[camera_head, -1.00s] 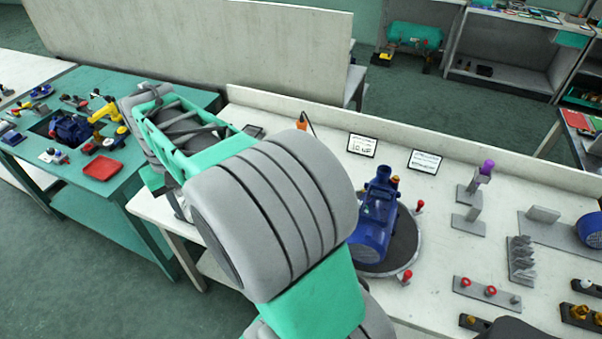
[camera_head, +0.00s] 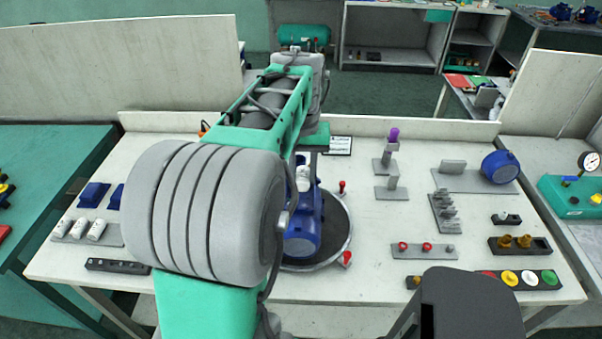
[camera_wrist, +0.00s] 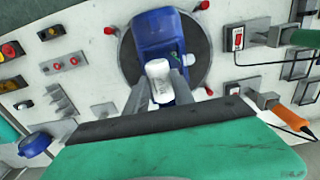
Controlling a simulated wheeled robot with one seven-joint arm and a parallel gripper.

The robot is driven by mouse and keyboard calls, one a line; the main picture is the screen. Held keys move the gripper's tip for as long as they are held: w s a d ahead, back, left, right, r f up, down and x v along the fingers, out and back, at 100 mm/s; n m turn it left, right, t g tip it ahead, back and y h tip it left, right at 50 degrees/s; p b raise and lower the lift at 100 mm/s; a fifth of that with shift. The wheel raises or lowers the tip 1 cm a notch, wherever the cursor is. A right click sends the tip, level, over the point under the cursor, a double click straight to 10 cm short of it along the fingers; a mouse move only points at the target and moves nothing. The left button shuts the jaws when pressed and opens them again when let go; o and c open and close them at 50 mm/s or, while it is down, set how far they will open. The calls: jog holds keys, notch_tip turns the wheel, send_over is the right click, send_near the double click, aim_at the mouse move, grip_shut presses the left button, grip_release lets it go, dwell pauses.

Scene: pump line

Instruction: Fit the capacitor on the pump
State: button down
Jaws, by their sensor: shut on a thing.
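The capacitor, a white cylinder (camera_wrist: 158,70), is between the two grey fingers of my gripper (camera_wrist: 161,88), which is shut on it. It also shows in the head view (camera_head: 303,176), partly hidden by my arm. The blue pump (camera_head: 303,238) stands on a dark round turntable (camera_head: 338,236). In the wrist view the pump (camera_wrist: 156,28) lies just beyond and under the capacitor. The capacitor overlaps the pump in both views; I cannot tell whether they touch. My arm hides the pump's left side in the head view.
Red-knobbed clamps (camera_head: 345,258) stand around the turntable rim. White cylinders (camera_head: 78,228) lie in a grey rack on the left. Grey brackets (camera_head: 391,187) and a rack with red rings (camera_head: 424,251) stand to the right. A corded orange-handled tool (camera_wrist: 283,109) shows in the wrist view.

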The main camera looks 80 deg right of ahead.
jog(key=b, duration=0.4)
send_over(301, 204)
jog(key=shift+s+d+f, duration=0.1)
jog(key=shift+d+f, duration=0.05)
jog(key=shift+f, duration=1.2)
jog(key=shift+d+f, duration=0.1)
jog(key=shift+f, duration=1.25)
jog(key=shift+f+b, duration=0.3)
jog(key=shift+f, duration=0.2)
jog(key=shift+a, duration=0.2)
jog(key=shift+f, duration=0.35)
jog(key=c, duration=1)
grip_release()
